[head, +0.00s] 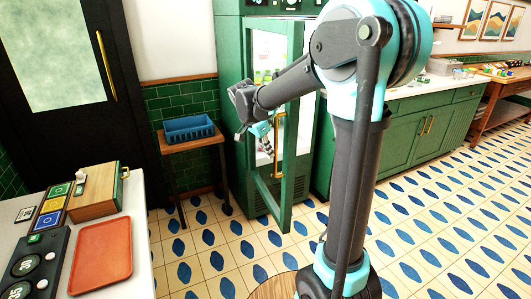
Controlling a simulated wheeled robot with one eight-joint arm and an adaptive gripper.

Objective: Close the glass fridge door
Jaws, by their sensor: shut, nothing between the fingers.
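The green fridge (236,72) stands against the back wall, with a lit interior. Its glass door (285,205) is partly open, swung out toward me, with a green frame and a vertical brass handle (279,132). My arm reaches across the upper part of the fridge and hides some of it. My gripper (268,150) is small in view, shut and empty, pointing down just left of the handle at the door's glass. I cannot tell whether it touches the door.
A wooden side table (190,145) with a blue crate (188,128) stands left of the fridge. Green cabinets (425,135) run to the right. A counter at front left holds an orange tray (103,253) and a wooden box (97,190). The tiled floor before the fridge is clear.

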